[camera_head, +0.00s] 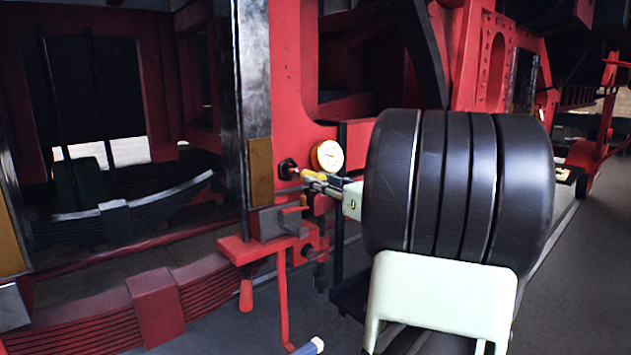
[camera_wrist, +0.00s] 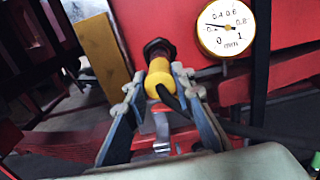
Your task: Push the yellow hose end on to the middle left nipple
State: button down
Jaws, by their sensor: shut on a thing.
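The yellow hose end (camera_wrist: 158,78) is between the fingertips of my gripper (camera_wrist: 159,86), which is shut on it. It also shows small in the head view (camera_head: 313,174). A dark hose trails from it toward the lower right in the wrist view. A dark nipple (camera_wrist: 157,47) on the red frame is directly in front of the hose end and roughly in line with it; it also shows in the head view (camera_head: 288,168). The hose end appears close against the nipple, but I cannot tell how far it is over it. Other nipples are not clearly visible.
A round dial gauge (camera_head: 327,155) sits just right of the nipple, close to my gripper. A brass-coloured plate (camera_head: 261,172) and a red bracket (camera_head: 262,247) are to the left and below. A leaf spring (camera_head: 115,217) lies further left. Grey floor is open at right.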

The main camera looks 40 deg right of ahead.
jog(key=shift+s+d, duration=0.1)
jog(key=shift+s, duration=1.45)
